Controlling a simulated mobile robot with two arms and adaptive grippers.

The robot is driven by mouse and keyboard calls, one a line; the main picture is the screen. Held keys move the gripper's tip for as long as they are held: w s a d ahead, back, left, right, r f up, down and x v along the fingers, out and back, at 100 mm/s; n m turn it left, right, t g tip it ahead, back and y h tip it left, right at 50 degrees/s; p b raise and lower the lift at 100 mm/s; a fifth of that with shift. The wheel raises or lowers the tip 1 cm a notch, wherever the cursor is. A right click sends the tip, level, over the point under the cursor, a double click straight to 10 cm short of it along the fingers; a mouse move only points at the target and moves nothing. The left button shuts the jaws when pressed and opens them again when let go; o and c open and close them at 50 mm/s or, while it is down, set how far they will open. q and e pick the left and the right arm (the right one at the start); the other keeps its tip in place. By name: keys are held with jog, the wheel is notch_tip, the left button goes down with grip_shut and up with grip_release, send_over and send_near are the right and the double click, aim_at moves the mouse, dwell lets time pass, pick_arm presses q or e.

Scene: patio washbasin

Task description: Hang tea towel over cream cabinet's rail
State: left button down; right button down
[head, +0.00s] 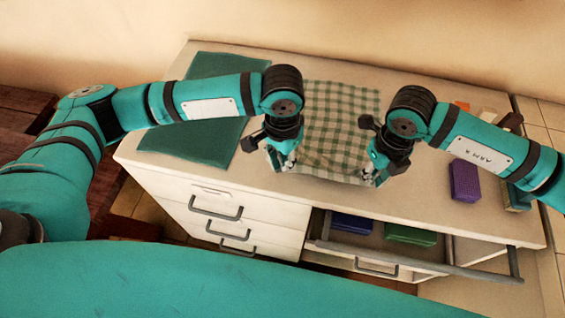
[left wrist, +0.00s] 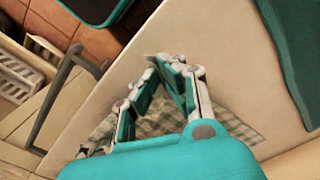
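The green-and-white checked tea towel (head: 338,118) lies spread on the cream cabinet (head: 272,218), its front edge between my grippers. My left gripper (head: 281,165) is at its front left corner. The grey rail (head: 425,262) runs along the cabinet's front right, below the worktop.
A dark green mat (head: 215,66) lies left of the towel. A purple block (head: 464,181) lies on the worktop at the right. Blue (head: 352,223) and green (head: 410,235) items lie in the opening behind the rail. Drawer handles (head: 216,212) stick out at the front left.

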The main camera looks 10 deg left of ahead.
pick_arm(q)
jog(key=shift+r, duration=0.1)
pick_arm(e)
jog(key=shift+r, duration=0.1)
